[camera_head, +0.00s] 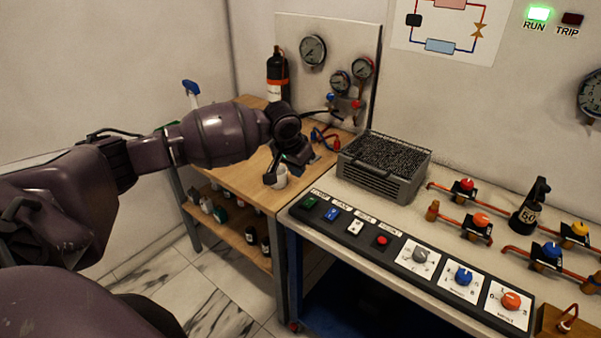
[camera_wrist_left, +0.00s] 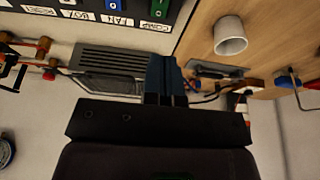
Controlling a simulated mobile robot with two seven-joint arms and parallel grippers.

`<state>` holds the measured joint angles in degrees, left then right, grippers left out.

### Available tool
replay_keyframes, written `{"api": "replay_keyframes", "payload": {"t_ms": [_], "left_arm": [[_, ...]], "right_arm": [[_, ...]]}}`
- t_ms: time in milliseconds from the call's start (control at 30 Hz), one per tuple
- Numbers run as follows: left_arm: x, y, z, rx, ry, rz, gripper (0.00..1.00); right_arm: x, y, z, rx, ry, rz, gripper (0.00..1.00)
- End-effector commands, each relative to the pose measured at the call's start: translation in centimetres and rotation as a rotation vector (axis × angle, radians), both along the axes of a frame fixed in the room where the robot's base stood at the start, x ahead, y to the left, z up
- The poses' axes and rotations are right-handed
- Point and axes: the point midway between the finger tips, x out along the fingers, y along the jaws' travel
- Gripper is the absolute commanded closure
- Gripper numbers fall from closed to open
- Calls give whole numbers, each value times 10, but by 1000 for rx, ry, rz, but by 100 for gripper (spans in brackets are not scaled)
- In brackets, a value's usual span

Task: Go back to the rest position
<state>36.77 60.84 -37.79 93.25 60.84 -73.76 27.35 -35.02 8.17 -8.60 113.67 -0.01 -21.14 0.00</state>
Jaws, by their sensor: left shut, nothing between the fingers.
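My left arm comes in from the left in the head view and reaches over the wooden bench (camera_head: 235,187). My left gripper (camera_head: 287,168) is over that bench, left of the grey vented box. In the left wrist view its fingers (camera_wrist_left: 163,72) are together with nothing between them. A white cup (camera_head: 278,179) stands on the bench close to the gripper and is partly hidden by it. The cup (camera_wrist_left: 230,37) shows apart from the fingers in the left wrist view. My right gripper is not in view.
The grey vented box (camera_head: 383,166) stands on the bench with the control panel (camera_head: 393,248). A black bottle (camera_head: 277,76) and a gauge board (camera_head: 335,45) are behind the gripper. Orange pipes with valves (camera_head: 481,219) lie to the right. The green RUN lamp (camera_head: 538,14) is lit.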

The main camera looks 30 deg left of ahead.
Motion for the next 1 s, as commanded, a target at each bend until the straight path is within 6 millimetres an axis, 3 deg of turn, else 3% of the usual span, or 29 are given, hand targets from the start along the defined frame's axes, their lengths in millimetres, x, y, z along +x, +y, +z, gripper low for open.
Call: {"api": "replay_keyframes", "payload": {"t_ms": [667, 867, 1000], "left_arm": [[1, -1, 1, 3, -11, -25, 100], [26, -6, 18, 57, -201, -154, 100], [49, -29, 46, 102, -406, -279, 100]], "right_arm": [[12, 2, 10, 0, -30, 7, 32], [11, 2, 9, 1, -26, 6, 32], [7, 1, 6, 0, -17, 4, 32]]}}
